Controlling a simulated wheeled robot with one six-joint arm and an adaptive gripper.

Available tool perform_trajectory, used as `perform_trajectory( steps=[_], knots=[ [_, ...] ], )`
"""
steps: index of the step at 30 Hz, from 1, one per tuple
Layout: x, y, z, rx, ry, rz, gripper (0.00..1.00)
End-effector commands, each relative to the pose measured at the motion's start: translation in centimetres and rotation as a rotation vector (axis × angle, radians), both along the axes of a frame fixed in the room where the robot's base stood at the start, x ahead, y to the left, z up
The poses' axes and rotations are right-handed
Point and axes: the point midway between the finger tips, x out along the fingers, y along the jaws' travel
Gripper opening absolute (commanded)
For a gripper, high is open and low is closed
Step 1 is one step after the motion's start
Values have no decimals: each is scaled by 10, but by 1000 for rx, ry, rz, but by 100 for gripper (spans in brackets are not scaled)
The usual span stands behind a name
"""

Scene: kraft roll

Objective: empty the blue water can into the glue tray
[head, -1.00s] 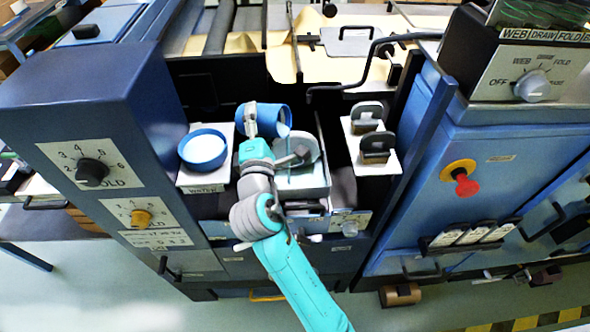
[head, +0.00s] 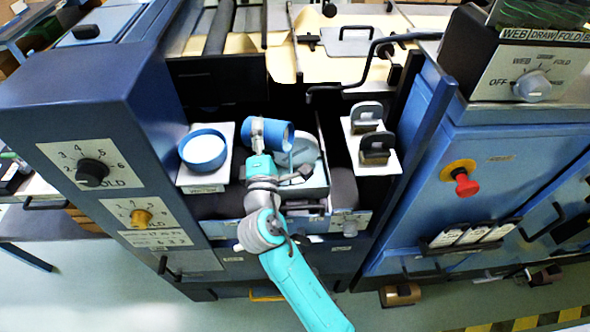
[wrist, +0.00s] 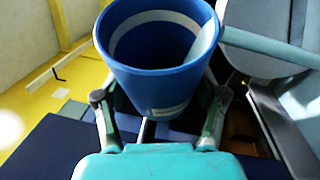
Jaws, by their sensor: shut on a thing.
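The blue water can (head: 265,135) is tipped on its side with its mouth to the right, at the left part of the glue tray (head: 318,188). My gripper (head: 257,131) is shut on it. In the wrist view, my gripper's fingers (wrist: 160,108) clasp the can (wrist: 150,75) from both sides, and its open mouth shows a pale band inside. A pale blue stream (wrist: 265,48) runs from the can's lip. In the head view a thin stream falls toward the tray. The liquid level in the tray is hard to tell.
A second blue round container (head: 204,151) with a pale top stands on a white shelf marked WATER (head: 203,188), left of the tray. A black bar (head: 340,88) passes behind.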

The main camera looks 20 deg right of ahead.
Motion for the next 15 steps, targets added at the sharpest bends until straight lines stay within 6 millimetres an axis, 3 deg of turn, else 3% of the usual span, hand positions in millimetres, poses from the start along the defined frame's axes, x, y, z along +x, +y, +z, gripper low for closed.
perform_trajectory(
  steps=[15],
  knots=[
    [-1, -1, 4, 41, -39, 1, 19]
  ],
)
